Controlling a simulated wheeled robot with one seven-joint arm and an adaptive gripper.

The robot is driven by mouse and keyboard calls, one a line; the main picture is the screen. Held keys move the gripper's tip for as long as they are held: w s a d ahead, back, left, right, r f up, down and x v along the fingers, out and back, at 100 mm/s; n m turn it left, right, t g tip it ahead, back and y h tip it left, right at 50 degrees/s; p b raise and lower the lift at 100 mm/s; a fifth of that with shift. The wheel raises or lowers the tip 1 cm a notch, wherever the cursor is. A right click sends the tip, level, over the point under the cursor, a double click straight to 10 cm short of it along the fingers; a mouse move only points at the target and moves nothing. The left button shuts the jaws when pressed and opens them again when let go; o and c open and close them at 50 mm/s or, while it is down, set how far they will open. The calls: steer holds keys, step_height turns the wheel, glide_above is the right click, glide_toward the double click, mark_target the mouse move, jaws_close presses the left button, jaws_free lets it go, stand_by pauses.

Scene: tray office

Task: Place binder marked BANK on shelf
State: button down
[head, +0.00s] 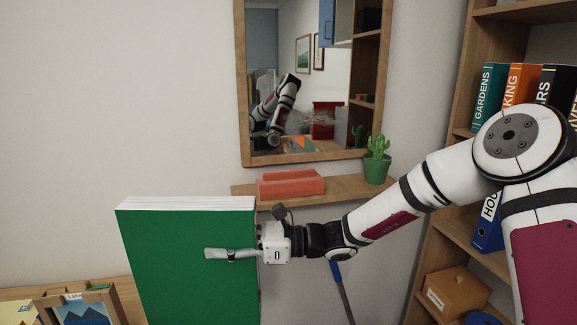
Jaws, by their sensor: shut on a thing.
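A large green binder (185,270) with white page edges on top stands upright at lower left of centre. No marking shows on its visible side, so I cannot read whether it says BANK. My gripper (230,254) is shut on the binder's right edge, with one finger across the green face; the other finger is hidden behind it. The binder's lower part is cut off by the frame. A wooden wall shelf (340,188) is just behind and right of it, under the mirror. A tall wooden bookcase (460,120) stands at the right.
The wall shelf carries red blocks (290,183) and a potted cactus (377,160). The mirror (310,80) hangs above. Several labelled books (520,85) fill a bookcase level; a wooden box (455,293) is lower down. Framed pictures (85,308) stand at lower left.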

steer(key=d+f+m+t+h, duration=0.3)
steer(key=d+f+m+t, duration=0.1)
steer(key=d, duration=0.6)
steer(key=w+d+f+m+t+h, duration=0.1)
steer(key=d+f+m+t+h, duration=0.2)
steer(key=d+f+t, duration=0.3)
steer(key=w+d+f+m+t+h, duration=0.1)
steer(key=d+f+m+t+h, duration=0.2)
steer(key=d, duration=1.3)
steer(key=shift+w+f+m+t, duration=0.15)
steer(key=shift+f+m+t, duration=1.15)
steer(key=shift+f+t, duration=0.35)
steer(key=shift+d, duration=0.1)
steer(key=shift+d, duration=0.1)
